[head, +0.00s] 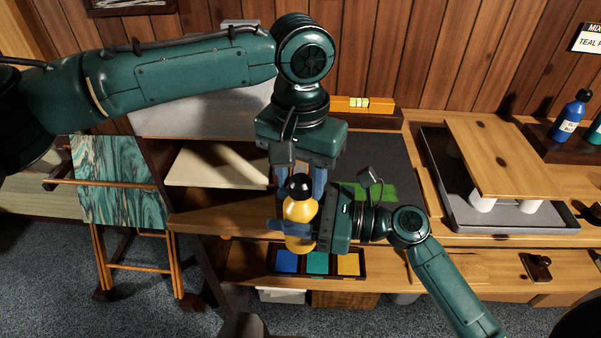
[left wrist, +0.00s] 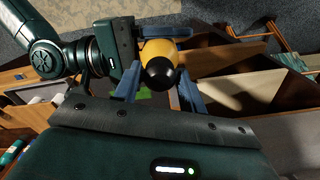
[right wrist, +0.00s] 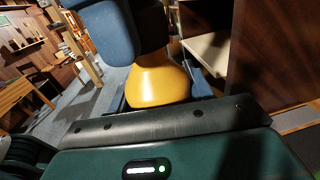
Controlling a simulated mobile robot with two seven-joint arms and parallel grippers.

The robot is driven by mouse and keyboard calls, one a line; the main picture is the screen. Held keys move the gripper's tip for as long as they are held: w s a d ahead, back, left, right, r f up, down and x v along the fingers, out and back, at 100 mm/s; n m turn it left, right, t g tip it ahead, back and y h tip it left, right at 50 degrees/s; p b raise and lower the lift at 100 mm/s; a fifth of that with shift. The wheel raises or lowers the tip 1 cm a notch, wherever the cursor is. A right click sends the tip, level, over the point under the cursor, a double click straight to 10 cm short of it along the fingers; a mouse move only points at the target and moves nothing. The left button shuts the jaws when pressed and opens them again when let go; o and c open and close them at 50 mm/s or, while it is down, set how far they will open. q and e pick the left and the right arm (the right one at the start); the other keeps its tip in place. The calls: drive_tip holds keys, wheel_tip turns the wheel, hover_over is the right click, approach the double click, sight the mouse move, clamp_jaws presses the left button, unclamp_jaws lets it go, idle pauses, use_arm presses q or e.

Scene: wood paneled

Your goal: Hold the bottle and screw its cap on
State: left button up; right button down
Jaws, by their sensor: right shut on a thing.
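The yellow bottle (head: 298,212) stands upright in the middle of the head view, held off the floor in front of the bench. A round black cap (head: 299,186) sits on its top; I cannot tell how tightly. My right gripper (head: 290,229) comes from the right and is shut on the bottle's body. My left gripper (head: 300,194) points down from above, its blue fingers apart on either side of the cap. In the left wrist view the cap (left wrist: 160,73) lies between these fingers, with gaps showing.
A tray with blue, teal and yellow compartments (head: 317,263) lies below the bottle. A grey tray with a small wooden stand (head: 500,158) is at right. A marbled panel on a wooden frame (head: 118,182) stands at left.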

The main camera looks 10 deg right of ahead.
use_arm(q)
drive_tip(key=c, duration=0.8)
drive_tip(key=m, duration=1.1)
drive_tip(key=shift+m, duration=0.4)
drive_tip(key=o, duration=1.2)
wheel_tip(320, 180, up, 12)
